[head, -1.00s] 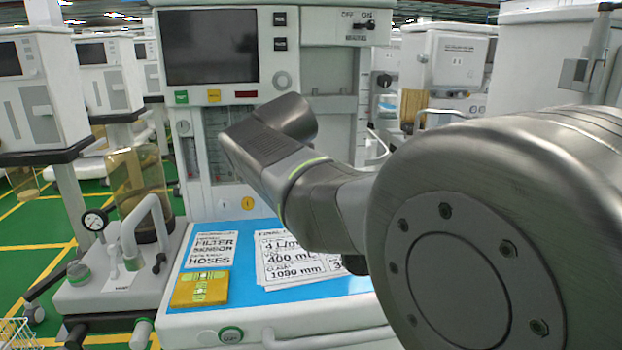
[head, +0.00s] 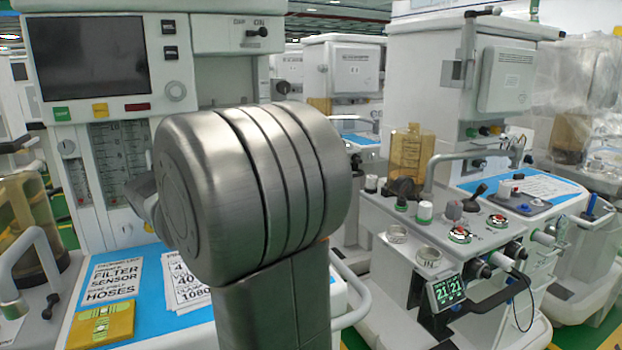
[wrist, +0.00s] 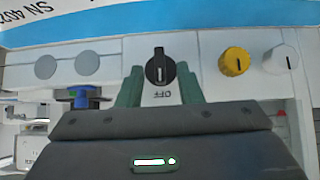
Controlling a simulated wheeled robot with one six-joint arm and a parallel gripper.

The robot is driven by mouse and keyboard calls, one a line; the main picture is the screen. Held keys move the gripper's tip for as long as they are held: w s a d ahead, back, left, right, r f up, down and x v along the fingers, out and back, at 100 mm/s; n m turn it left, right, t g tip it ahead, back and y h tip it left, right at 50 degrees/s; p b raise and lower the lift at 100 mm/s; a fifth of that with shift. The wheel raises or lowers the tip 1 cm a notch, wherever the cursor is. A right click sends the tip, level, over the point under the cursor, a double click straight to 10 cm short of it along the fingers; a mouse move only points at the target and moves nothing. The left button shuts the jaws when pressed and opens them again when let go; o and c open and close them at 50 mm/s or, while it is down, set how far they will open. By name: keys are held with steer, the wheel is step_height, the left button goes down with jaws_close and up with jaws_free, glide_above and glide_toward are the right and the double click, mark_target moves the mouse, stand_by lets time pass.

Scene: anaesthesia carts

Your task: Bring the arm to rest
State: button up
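My arm (head: 262,190) stands in the middle of the head view, its big grey joint covering part of the left cart. My gripper (wrist: 160,80) is hidden in the head view. In the wrist view its two green fingers are apart, with nothing held between them. A black knob (wrist: 160,68) on a white panel (wrist: 210,62) appears between and beyond the fingertips, with a gap on each side. An upside-down "OFF" label shows below it. I cannot tell whether the fingers are level with the knob.
The left cart's blue worktop (head: 150,290) holds printed sheets (head: 112,280) and a yellow block (head: 100,324). A second cart (head: 400,240) with knobs, a small display (head: 446,291) and an amber canister (head: 411,150) stands to the right. The wrist view also shows a yellow knob (wrist: 234,62).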

steer(key=shift+w+a+f, duration=0.2)
steer(key=shift+w+f, duration=0.2)
steer(key=shift+f, duration=0.05)
steer(key=shift+s+r, duration=0.1)
steer(key=p+v, duration=0.3)
steer(key=v, duration=1.1)
steer(key=b+x, duration=0.3)
steer(key=x, duration=1.1)
steer(key=shift+f, duration=0.2)
steer(key=shift+r+p, duration=0.35)
steer(key=shift+p, duration=0.25)
steer(key=shift+d+r+y+p, duration=0.15)
steer(key=shift+y+p, duration=0.15)
steer(key=shift+p, duration=1)
steer(key=shift+m+g+y+p, duration=0.3)
steer(key=shift+m+y+p, duration=0.1)
steer(key=shift+p, duration=0.8)
